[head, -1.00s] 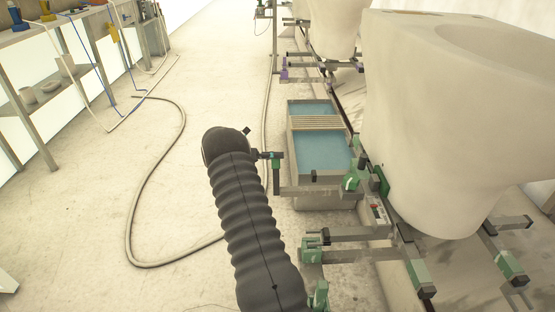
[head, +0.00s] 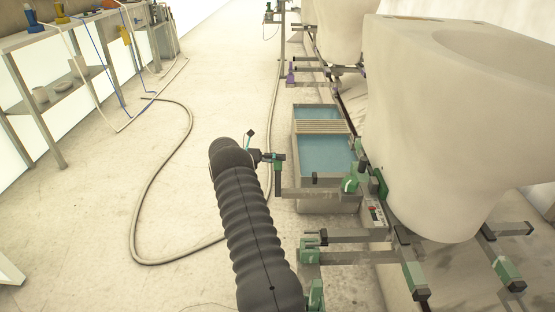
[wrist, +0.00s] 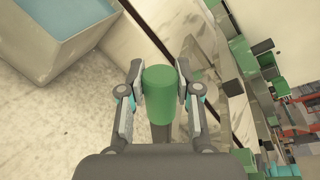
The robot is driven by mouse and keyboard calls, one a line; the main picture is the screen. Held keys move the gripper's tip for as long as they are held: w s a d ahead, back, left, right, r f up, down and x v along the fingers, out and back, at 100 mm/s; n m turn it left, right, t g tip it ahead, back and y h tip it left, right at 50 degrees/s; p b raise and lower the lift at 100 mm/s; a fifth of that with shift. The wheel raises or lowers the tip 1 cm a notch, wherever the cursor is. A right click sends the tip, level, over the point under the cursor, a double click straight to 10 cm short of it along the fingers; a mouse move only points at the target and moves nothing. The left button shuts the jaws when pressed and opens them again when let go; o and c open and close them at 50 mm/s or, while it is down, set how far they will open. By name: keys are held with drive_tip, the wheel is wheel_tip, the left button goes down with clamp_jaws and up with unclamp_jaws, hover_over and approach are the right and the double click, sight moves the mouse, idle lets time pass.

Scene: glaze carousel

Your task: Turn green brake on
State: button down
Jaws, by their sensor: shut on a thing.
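The green brake handle (wrist: 158,102) is a short upright green cylinder. In the wrist view it stands between the two fingers of my gripper (wrist: 160,80), which are closed on its sides. In the head view the green handle (head: 278,160) sits at the left end of a grey bar beside the carousel. My gripper (head: 266,157) reaches it from the left, partly hidden by my own dark ribbed arm. The joint below the handle is largely hidden in the wrist view.
A basin of blue water (head: 325,155) stands just behind the bar. A large pale ceramic piece (head: 430,130) fills the right, with green-ended clamps (head: 413,274) below it. A hose (head: 150,190) lies on open floor at left, near a shelf table (head: 40,92).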

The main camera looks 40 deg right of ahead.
drive_tip(key=c, duration=0.8)
unclamp_jaws()
drive_tip(key=shift+s+d+f, duration=0.1)
drive_tip(key=shift+d, duration=0.05)
drive_tip(key=v, duration=1.2)
